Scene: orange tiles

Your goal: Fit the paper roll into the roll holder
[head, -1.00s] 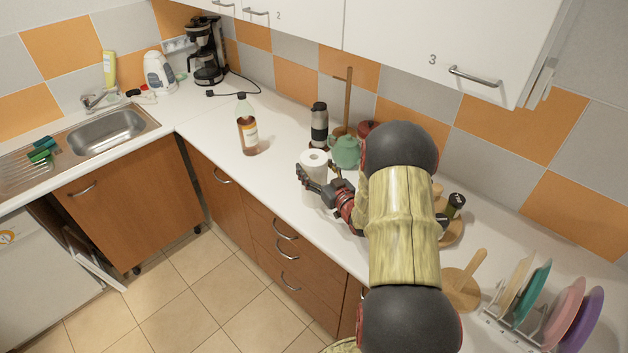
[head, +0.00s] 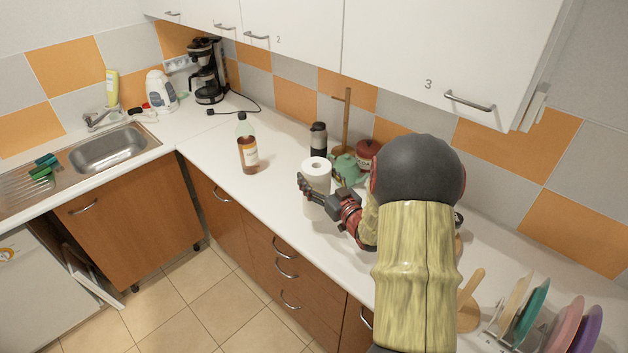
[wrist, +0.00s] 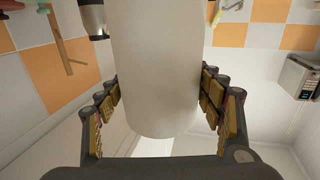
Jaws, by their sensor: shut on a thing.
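The white paper roll (head: 317,171) stands upright in my gripper (head: 318,194), over the middle of the counter. In the wrist view the roll (wrist: 160,65) fills the space between the fingers (wrist: 161,88), which press on both its sides. The head view does not show clearly how far its lower end is above the counter. The wooden roll holder (head: 472,285), a round base with an upright post, stands on the counter at the lower right, partly hidden by my arm. It is empty and well apart from the roll.
A rack with plates (head: 540,315) is right of the holder. Wall cabinets (head: 400,50) hang above.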

